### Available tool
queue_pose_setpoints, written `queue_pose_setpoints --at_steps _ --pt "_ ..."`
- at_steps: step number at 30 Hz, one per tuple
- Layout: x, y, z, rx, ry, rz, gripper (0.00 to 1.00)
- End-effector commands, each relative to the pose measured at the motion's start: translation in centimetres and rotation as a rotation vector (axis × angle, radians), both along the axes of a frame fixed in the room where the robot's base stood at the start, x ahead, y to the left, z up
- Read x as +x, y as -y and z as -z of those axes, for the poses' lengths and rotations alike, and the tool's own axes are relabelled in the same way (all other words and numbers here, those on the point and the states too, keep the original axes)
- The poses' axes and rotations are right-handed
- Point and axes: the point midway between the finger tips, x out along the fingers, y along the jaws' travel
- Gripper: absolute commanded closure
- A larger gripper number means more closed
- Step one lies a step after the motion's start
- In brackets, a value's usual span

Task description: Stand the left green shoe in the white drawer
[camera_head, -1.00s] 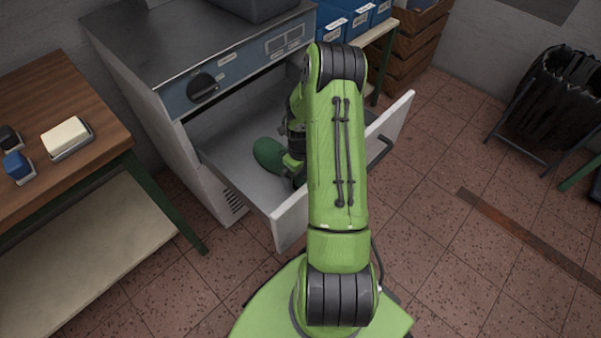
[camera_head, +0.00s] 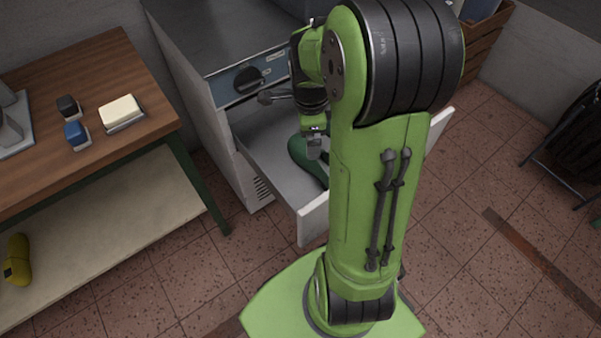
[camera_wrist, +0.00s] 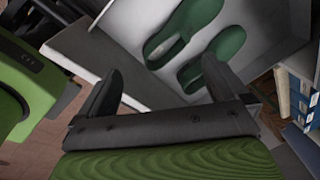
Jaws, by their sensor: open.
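The white drawer (camera_head: 313,218) is pulled out of the grey cabinet. A green shoe (camera_head: 300,152) shows inside it in the head view, partly hidden by my arm. The wrist view shows two green shoes, one (camera_wrist: 190,27) farther back and one (camera_wrist: 226,46) nearer the right finger, side by side on the drawer floor (camera_wrist: 125,45). In the head view my gripper (camera_head: 314,145) is above the drawer.
A wooden table (camera_head: 60,160) at left carries a blue-topped item (camera_head: 76,134), a dark one (camera_head: 68,106) and a cream block (camera_head: 121,111). A yellow object (camera_head: 17,260) lies on its lower shelf. Wooden crates (camera_head: 487,40) stand behind at right.

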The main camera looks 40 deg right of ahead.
Motion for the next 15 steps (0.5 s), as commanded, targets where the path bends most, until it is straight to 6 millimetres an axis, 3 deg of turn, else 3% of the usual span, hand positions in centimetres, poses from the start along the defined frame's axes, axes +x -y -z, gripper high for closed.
queue_pose_setpoints --at_steps 1,3,6,9,12,15 --pt "-0.8 -2.2 -2.7 -0.049 0.019 -0.207 0.0" --pt "-2.6 -5.1 -5.6 -0.116 0.031 -0.529 0.0" --pt "-5.9 -8.9 -8.9 -0.228 0.052 -0.988 0.0" --pt "-9.7 -12.0 -10.7 -0.351 0.076 -1.42 0.0" --pt "-12.8 -13.8 -11.4 -0.462 0.097 -1.751 0.0" --pt "-14.5 -14.6 -11.5 -0.531 0.109 -1.938 0.0"
